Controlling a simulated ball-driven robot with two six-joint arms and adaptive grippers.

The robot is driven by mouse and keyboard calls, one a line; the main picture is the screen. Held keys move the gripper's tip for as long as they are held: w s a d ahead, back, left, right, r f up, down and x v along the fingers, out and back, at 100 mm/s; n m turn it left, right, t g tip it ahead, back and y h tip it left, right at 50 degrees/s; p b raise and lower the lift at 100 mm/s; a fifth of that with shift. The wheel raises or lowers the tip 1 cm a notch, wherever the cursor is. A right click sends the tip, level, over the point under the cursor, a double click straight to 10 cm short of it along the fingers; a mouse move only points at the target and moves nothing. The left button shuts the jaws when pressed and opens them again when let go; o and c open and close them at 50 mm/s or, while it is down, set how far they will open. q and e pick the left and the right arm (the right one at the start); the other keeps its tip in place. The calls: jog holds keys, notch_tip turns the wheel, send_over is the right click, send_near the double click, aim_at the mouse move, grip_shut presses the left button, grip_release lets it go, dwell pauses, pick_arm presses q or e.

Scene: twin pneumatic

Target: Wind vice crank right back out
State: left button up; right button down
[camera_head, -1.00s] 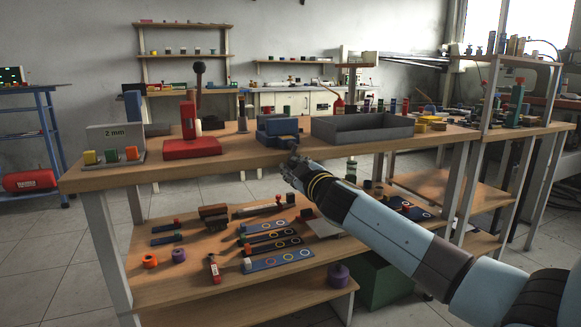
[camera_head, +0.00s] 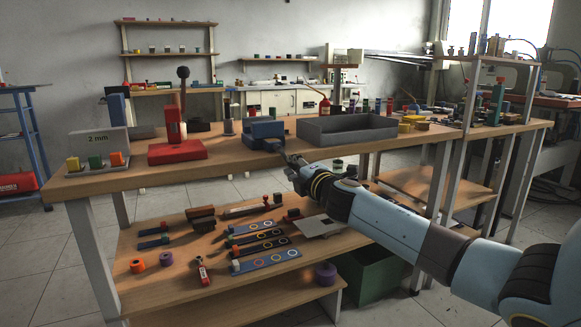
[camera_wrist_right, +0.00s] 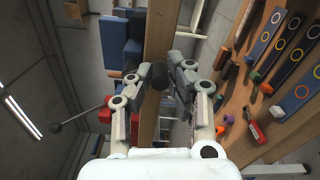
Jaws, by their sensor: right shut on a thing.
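The blue vice (camera_head: 263,130) stands at the front edge of the wooden bench, left of the grey tray. A dark crank piece (camera_head: 272,146) shows at its front, towards my right gripper (camera_head: 293,160). In the right wrist view the fingers of my right gripper (camera_wrist_right: 164,76) are closed about a dark round crank handle (camera_wrist_right: 158,74), just off the bench edge. The blue vice also shows in that view (camera_wrist_right: 115,52). The fingers hide part of the handle, and the exact contact is small. My left gripper is not in view.
The grey tray (camera_head: 345,138) is right of the vice. The lower shelf (camera_head: 200,285) below holds blue strips and small parts. Open air lies in front of the bench edge.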

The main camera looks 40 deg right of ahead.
jog(key=r+n+p, duration=0.1)
jog(key=n, duration=0.2)
jog(key=d+r+n+p, duration=0.1)
jog(key=n, duration=0.2)
jog(key=d+r+n+p, duration=0.1)
jog(key=n+p, duration=0.1)
jog(key=n, duration=0.1)
jog(key=shift+s, duration=0.25)
jog(key=shift+r+n, duration=0.2)
jog(key=shift+n, duration=0.6)
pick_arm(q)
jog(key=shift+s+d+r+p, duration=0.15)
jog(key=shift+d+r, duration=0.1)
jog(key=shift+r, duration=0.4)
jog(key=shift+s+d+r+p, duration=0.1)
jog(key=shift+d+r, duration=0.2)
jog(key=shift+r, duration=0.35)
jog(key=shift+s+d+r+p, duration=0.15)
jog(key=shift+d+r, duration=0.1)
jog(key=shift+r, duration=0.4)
pick_arm(e)
jog(key=shift+r+n, duration=0.1)
jog(key=shift+n, duration=0.3)
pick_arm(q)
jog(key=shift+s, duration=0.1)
pick_arm(e)
jog(key=c, duration=1.3)
grip_release()
